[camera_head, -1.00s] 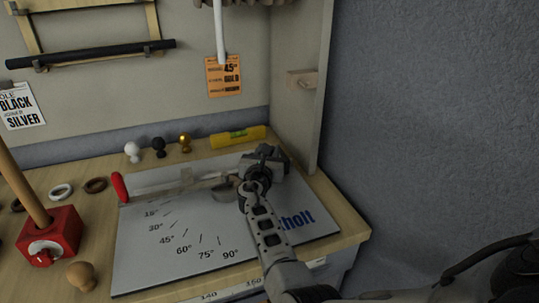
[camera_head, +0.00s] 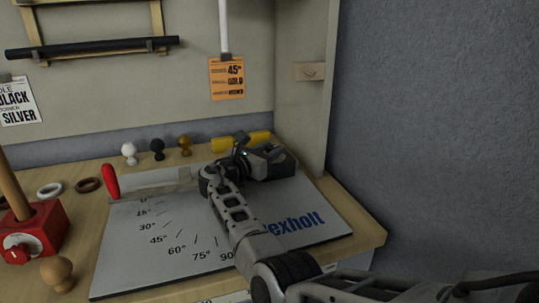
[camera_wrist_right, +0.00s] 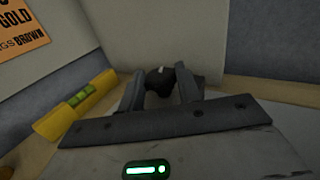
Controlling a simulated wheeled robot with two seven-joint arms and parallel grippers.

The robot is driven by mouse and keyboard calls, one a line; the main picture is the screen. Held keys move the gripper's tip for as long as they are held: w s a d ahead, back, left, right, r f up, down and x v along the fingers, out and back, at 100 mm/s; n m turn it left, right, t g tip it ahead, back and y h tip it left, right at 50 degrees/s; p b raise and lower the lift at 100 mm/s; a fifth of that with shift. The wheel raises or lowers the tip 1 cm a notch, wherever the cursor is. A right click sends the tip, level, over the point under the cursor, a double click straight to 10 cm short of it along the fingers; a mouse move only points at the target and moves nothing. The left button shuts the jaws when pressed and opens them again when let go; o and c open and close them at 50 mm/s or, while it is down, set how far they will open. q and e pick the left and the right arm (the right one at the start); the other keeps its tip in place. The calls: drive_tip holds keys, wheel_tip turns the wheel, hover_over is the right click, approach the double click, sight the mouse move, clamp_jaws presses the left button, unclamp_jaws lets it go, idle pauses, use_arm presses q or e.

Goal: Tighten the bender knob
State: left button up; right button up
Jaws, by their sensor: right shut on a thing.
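The bender is a grey plate (camera_head: 310,232) with angle marks and blue lettering. A red-handled lever (camera_head: 111,181) lies along its left part, and a dark block (camera_head: 284,171) stands at its back right. My right gripper (camera_head: 268,151) is at this block, with the wrist to its left. In the right wrist view, the gripper's two fingers (camera_wrist_right: 160,92) stand either side of a dark round knob (camera_wrist_right: 160,81) with a small pale mark, and are shut on it. The knob is hidden or too small to tell in the head view. My left gripper is not in view.
A yellow level (camera_head: 222,145) lies behind the gripper, partly hidden; it also shows in the wrist view (camera_wrist_right: 75,107). White, black and gold ball pieces (camera_head: 157,149) stand along the back. A side panel (camera_head: 303,110) rises close on the right. A red block (camera_head: 35,232) stands at left.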

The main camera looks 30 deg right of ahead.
sight(270, 149)
drive_tip(key=o, duration=1)
drive_tip(key=shift+r, duration=0.35)
wheel_tip(270, 149, up, 3)
drive_tip(key=shift+f+p, duration=0.1)
drive_tip(key=shift+p, duration=0.35)
drive_tip(key=s+a+r+p, duration=0.1)
drive_tip(key=s+a+r, duration=0.6)
drive_tip(key=s, duration=0.5)
wheel_tip(270, 149, up, 2)
drive_tip(key=shift+r+p, duration=0.25)
drive_tip(key=shift+p, duration=0.05)
